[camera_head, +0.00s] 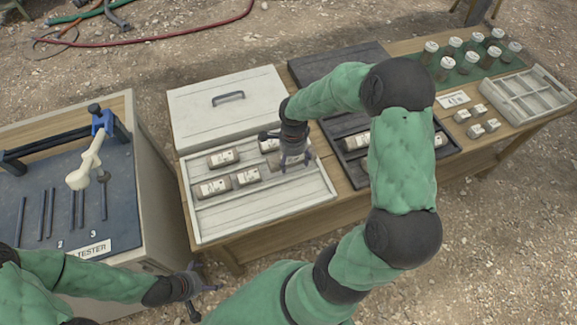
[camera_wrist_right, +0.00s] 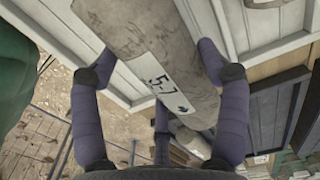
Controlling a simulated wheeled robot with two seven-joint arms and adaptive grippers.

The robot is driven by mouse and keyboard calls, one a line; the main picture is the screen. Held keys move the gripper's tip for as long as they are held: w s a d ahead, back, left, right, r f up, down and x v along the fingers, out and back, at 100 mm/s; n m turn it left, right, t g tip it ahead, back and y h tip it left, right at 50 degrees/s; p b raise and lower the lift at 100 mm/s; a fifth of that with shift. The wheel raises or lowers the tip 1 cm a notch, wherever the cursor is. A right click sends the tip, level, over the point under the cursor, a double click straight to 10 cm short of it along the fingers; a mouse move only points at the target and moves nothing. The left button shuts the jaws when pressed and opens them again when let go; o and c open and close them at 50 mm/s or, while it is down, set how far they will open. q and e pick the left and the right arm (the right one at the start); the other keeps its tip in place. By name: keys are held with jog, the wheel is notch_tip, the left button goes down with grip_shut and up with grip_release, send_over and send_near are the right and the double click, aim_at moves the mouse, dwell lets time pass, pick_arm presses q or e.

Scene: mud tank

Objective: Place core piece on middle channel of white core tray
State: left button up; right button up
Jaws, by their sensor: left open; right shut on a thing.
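The white core tray (camera_head: 265,215) lies on the wooden table, with its lid (camera_head: 205,120) behind it. Several labelled core pieces rest in its channels, such as one at the back left (camera_head: 223,158) and two nearer ones (camera_head: 213,187) (camera_head: 245,176). My right gripper (camera_head: 293,160) is over the tray's right part, shut on a grey core piece labelled 5-7 (camera_wrist_right: 142,45). In the right wrist view its fingers (camera_wrist_right: 155,75) lie on both sides of that piece; another piece (camera_wrist_right: 190,138) shows beyond it. Whether the held piece touches the tray is unclear. My left gripper (camera_head: 205,290) is open and empty, low at left.
A dark tray (camera_head: 350,175) with core pieces stands to the right, partly behind my right arm. Further right are small labelled blocks (camera_head: 476,131), capped jars (camera_head: 447,68) and a divided white box (camera_head: 530,95). A tester bench (camera_head: 125,200) stands at left.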

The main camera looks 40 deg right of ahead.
aim_at(288, 170)
jog(key=shift+w+a+f, duration=0.15)
jog(key=shift+w+f, duration=0.55)
jog(key=shift+f, duration=0.05)
jog(key=shift+w+f+b, duration=0.15)
jog(key=shift+f+b, duration=0.85)
jog(key=shift+f, duration=0.65)
jog(key=shift+f, duration=0.1)
jog(key=o, duration=1.7)
jog(key=shift+a, duration=0.1)
jog(key=shift+f, duration=0.1)
jog(key=shift+r, duration=0.4)
notch_tip(288, 170, up, 12)
jog(key=p, duration=0.4)
jog(key=shift+f, duration=0.25)
